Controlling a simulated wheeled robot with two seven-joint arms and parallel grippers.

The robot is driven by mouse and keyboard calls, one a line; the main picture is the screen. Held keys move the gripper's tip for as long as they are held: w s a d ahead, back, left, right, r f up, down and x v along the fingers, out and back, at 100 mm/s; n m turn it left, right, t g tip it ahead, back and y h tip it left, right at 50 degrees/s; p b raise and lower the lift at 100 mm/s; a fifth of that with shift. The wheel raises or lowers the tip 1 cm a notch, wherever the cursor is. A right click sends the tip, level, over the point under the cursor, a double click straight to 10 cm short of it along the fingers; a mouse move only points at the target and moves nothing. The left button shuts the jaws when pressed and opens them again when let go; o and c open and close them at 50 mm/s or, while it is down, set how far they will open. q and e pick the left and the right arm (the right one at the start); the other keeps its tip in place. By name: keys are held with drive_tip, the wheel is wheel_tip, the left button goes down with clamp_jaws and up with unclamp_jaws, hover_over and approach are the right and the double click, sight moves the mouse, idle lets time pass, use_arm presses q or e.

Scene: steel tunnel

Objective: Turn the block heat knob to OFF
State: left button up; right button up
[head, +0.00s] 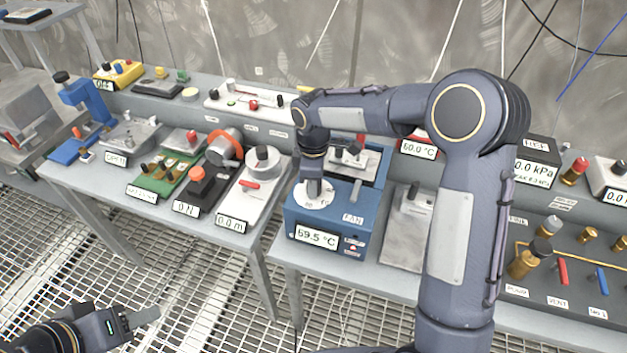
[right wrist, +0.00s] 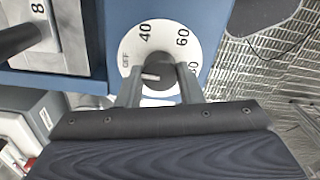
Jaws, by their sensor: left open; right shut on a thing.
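The blue block heater (head: 330,222) stands on the bench in the middle of the head view, its display (head: 317,235) reading 59.5 °C. Its white dial (head: 324,203) is partly hidden by my right gripper (head: 314,190). In the right wrist view the dial (right wrist: 146,31) shows OFF, 40, 60 and a partly hidden number. The dark knob (right wrist: 158,80) sits between the two fingers of my right gripper (right wrist: 160,90), shut on it. The knob's pale pointer mark points left, slightly below the OFF label. My left gripper (head: 133,318) is open and empty, low at the left, away from the bench.
A white device with a red lever (head: 249,184) stands left of the heater. A grey plate device (head: 405,228) stands close on its right. A metal block (head: 355,160) is at the heater's back. Valves (head: 525,262) are further right. Grated floor lies in front.

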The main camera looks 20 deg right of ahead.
drive_tip(key=shift+n, duration=0.3)
idle(0.4)
drive_tip(key=o, duration=1)
drive_tip(key=shift+c, duration=0.2)
wheel_tip(320, 180, up, 7)
drive_tip(key=shift+f+b, duration=0.15)
drive_tip(key=shift+b, duration=0.25)
drive_tip(key=shift+r, duration=0.6)
